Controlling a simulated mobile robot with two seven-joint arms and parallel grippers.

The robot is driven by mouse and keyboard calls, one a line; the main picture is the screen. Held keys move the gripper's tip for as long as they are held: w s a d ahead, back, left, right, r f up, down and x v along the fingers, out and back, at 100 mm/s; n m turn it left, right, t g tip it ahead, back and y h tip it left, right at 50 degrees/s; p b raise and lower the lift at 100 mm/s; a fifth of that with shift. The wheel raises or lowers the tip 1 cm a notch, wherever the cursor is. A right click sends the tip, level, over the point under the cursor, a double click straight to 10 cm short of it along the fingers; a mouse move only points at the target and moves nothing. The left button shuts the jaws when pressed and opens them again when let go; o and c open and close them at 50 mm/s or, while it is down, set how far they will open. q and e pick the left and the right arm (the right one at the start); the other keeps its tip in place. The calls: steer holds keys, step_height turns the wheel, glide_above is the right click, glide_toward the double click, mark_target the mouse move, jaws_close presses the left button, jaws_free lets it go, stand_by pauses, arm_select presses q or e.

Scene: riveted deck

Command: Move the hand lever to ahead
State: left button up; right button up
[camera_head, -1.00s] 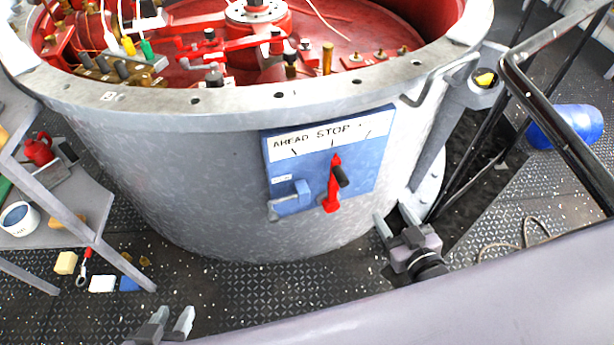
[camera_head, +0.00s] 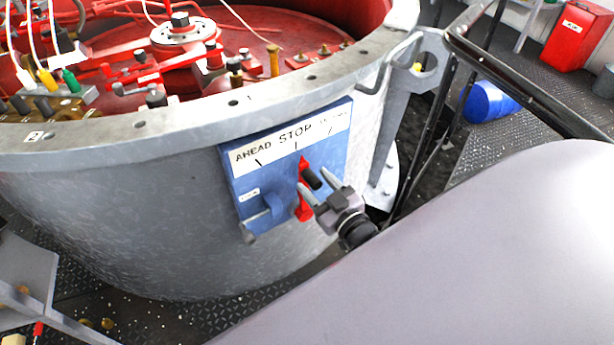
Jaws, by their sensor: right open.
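A blue panel (camera_head: 240,180) is fixed to the side of the grey drum, with a white label strip (camera_head: 290,138) reading AHEAD at left and STOP in the middle; the right-hand word is hard to read. The red hand lever (camera_head: 305,206) with a black grip (camera_head: 311,178) points up toward the STOP mark. My right gripper (camera_head: 319,192) is open in front of the panel, its fingers reaching to the lever just below the black grip. I cannot tell whether it touches the lever.
A blue latch-like block (camera_head: 264,210) sticks out at the panel's lower left. The grey drum (camera_head: 110,210) has a flanged rim and red machinery inside. A black railing (camera_head: 530,85) runs at the right, with a blue barrel (camera_head: 487,101) and a red box (camera_head: 575,35) beyond.

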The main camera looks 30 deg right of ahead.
mark_target(309, 176)
arm_select(q)
steer(key=shift+d+f, duration=0.1)
steer(key=shift+f, duration=0.15)
arm_select(e)
steer(key=shift+w, duration=1.7)
